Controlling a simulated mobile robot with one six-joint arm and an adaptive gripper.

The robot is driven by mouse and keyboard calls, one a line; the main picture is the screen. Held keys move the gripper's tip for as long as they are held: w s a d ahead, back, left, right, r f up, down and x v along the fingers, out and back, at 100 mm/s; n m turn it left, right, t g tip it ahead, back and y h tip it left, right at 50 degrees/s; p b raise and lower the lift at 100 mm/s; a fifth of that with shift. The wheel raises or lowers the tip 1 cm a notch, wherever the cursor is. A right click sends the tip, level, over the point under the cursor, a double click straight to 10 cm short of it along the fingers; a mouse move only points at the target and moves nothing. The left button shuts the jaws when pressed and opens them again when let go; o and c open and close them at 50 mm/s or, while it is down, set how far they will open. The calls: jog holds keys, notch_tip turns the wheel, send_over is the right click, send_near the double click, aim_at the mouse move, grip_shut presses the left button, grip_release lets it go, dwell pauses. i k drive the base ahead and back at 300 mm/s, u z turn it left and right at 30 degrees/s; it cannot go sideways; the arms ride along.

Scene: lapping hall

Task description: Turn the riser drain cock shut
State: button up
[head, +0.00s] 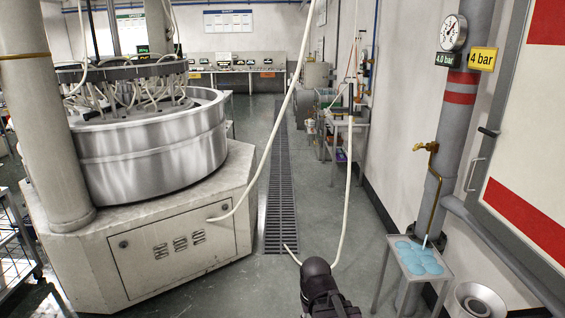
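The riser is a thick grey vertical pipe (455,120) along the right wall, with red bands and a pressure gauge (453,33) near its top. The riser drain cock (431,147) is a small brass fitting on its left side, with a lever sticking out to the left. A brass drain pipe (434,208) bends down from it, and a short pale streak, perhaps water, shows below its end. My dark arm shows at the bottom centre, well apart from the cock. I cannot make out my gripper or its fingers.
A small stand (440,283) with pale blue round shapes on top stands under the drain pipe. A metal bowl (480,301) is beside it. A large lapping machine (150,165) fills the left. A cream hose (347,195) hangs ahead of me. Grey floor is clear before the stand.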

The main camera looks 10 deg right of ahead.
aim_at(417, 147)
jog(key=z, duration=0.25)
jog(key=i, duration=0.75)
jog(key=z, duration=0.6)
jog(key=i, duration=1.25)
jog(key=z, duration=0.4)
